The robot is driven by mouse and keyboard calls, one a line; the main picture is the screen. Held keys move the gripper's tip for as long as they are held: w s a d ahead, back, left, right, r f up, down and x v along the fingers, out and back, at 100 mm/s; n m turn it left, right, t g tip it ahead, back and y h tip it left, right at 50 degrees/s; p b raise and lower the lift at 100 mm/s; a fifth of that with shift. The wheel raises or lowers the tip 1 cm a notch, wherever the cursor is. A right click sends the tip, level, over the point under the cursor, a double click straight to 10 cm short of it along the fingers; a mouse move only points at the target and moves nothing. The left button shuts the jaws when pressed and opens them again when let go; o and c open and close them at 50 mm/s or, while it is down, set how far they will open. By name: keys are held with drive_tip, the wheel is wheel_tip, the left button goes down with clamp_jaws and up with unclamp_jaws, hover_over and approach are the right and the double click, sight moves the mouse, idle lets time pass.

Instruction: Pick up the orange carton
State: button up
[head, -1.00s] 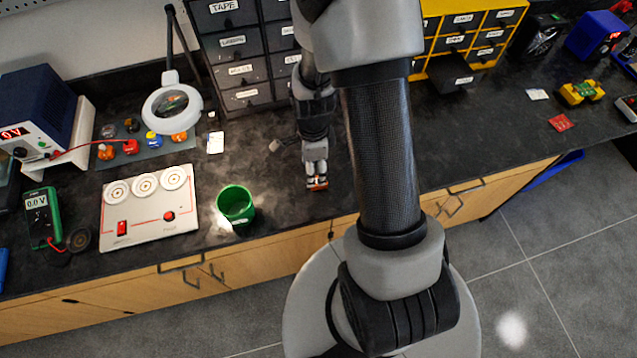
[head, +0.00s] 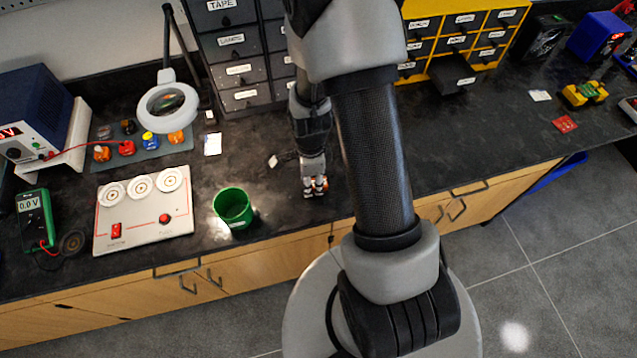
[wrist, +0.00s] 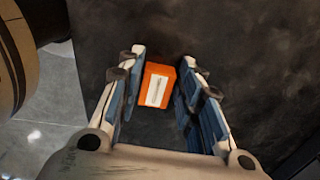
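The orange carton (wrist: 158,85) is a small box with a white label on its upper face. In the wrist view it lies on the dark worktop between the two fingers of my gripper (wrist: 160,92). The fingers are spread, one on each side, with a narrow dark gap to the carton; I see no clear contact. In the head view my gripper (head: 314,188) points down at the worktop near its front edge, right of the green cup. Only bits of orange show there among the fingertips, and the rest of the carton is hidden.
The green cup (head: 232,208) stands left of my gripper. A white panel with dials (head: 144,215) and a magnifier lamp (head: 167,107) are farther left. Grey drawers (head: 240,70) and yellow drawers (head: 463,38) stand behind. The worktop (head: 450,130) to the right is largely clear.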

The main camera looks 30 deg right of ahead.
drive_tip(key=c, duration=0.4)
drive_tip(key=shift+r, duration=0.1)
